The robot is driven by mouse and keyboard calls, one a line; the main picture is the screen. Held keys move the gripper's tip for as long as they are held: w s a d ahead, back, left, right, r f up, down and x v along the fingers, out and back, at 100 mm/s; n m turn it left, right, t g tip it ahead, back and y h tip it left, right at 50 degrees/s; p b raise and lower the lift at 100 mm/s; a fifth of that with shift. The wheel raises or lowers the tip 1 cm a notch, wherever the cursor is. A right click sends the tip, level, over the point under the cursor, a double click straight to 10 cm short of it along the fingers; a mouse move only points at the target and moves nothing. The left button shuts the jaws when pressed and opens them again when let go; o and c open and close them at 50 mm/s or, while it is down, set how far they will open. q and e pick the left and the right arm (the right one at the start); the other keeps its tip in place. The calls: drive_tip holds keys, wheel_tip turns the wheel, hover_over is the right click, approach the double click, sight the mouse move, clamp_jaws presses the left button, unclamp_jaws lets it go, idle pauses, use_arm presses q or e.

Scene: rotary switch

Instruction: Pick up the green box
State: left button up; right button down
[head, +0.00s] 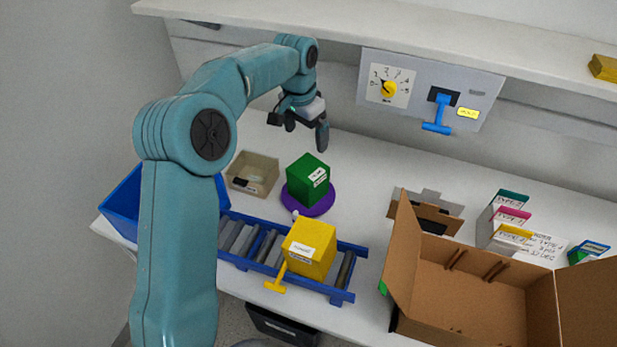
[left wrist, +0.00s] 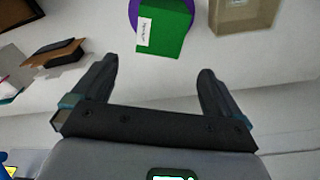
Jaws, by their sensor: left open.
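The green box (head: 308,180) stands on a round purple disc (head: 309,205) on the white table, with a white label on its side. My left gripper (head: 306,137) hangs above and behind the box, open and empty, apart from it. In the left wrist view the two dark fingers (left wrist: 160,85) are spread. The green box (left wrist: 165,28) shows there beyond the fingertips, at the top of the picture, on the purple disc (left wrist: 134,12). My right gripper is not in view.
A yellow box (head: 309,248) sits on the blue-railed roller conveyor (head: 345,290) in front. A beige bin (head: 252,173) stands left of the disc. An open cardboard box (head: 470,280) is at right. The panel (head: 480,80) with dial and blue handle is behind.

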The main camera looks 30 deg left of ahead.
sight(308, 168)
use_arm(q)
drive_tip(key=f, duration=0.6)
drive_tip(key=f+p, duration=0.1)
drive_tip(key=f, duration=0.3)
drive_tip(key=shift+w+d, duration=0.1)
drive_tip(key=shift+w, duration=0.25)
drive_tip(key=shift+s+f, duration=0.1)
drive_tip(key=shift+s, duration=0.05)
drive_tip(key=shift+f+p, duration=0.3)
drive_tip(key=f, duration=0.2)
drive_tip(key=w+f+p, duration=0.1)
drive_tip(key=f, duration=0.1)
drive_tip(key=shift+f+p, duration=0.1)
drive_tip(key=shift+p, duration=0.2)
drive_tip(key=shift+s+f, duration=0.15)
drive_tip(key=shift+f, duration=0.15)
drive_tip(key=shift+f, duration=0.1)
drive_tip(key=shift+f+b, duration=0.2)
drive_tip(key=shift+b, duration=0.2)
